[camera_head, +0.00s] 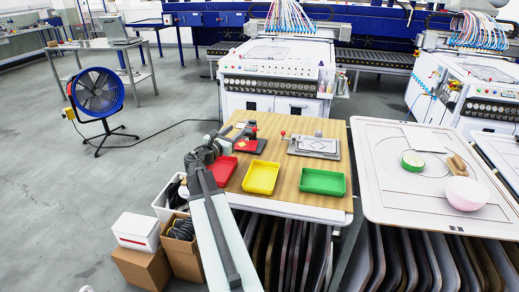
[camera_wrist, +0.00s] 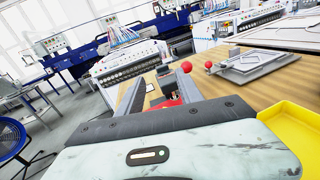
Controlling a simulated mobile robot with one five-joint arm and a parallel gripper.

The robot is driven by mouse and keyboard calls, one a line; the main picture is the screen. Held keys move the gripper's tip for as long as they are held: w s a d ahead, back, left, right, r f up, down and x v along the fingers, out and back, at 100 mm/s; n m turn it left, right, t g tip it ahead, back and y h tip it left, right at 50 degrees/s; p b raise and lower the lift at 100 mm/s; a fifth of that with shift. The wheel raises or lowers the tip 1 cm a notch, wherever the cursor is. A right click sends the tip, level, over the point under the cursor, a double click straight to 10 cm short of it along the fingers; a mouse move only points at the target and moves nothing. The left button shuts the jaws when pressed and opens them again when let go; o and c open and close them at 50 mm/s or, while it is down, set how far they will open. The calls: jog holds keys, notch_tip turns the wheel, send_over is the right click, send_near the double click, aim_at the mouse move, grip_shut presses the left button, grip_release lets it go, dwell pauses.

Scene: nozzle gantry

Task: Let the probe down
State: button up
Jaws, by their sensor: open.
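A small stand with a red base (camera_head: 249,146) and a dark upright sits on the wooden table. It has a red ball knob near its top. A grey plate fixture (camera_head: 314,146) with another red ball knob (camera_head: 283,133) lies to its right. I cannot tell which part is the probe. My gripper (camera_head: 226,132) is at the table's left edge, just left of the red-based stand. In the wrist view my gripper (camera_wrist: 162,80) is open, with the stand's red base (camera_wrist: 165,102) showing between and beyond its fingers. No contact with a knob can be made out.
Red (camera_head: 221,170), yellow (camera_head: 261,177) and green (camera_head: 323,182) trays line the table's (camera_head: 290,122) near side. A white board (camera_head: 425,195) with tape, a brush and a pink bowl lies right. A blue fan (camera_head: 98,93) and boxes (camera_head: 137,232) stand on the floor to the left.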

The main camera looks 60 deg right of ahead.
aim_at(256, 129)
jog(key=shift+m+g, duration=0.3)
jog(key=shift+g, duration=0.3)
jog(key=s+d, duration=0.1)
jog(key=d, duration=0.2)
jog(key=s+d+f, duration=0.1)
jog(key=s+d, duration=0.1)
jog(key=d, duration=0.2)
jog(key=s+d, duration=0.1)
jog(key=d, duration=0.3)
jog(key=shift+s+d+f, duration=0.15)
jog(key=shift+f, duration=0.2)
grip_shut()
dwell(0.3)
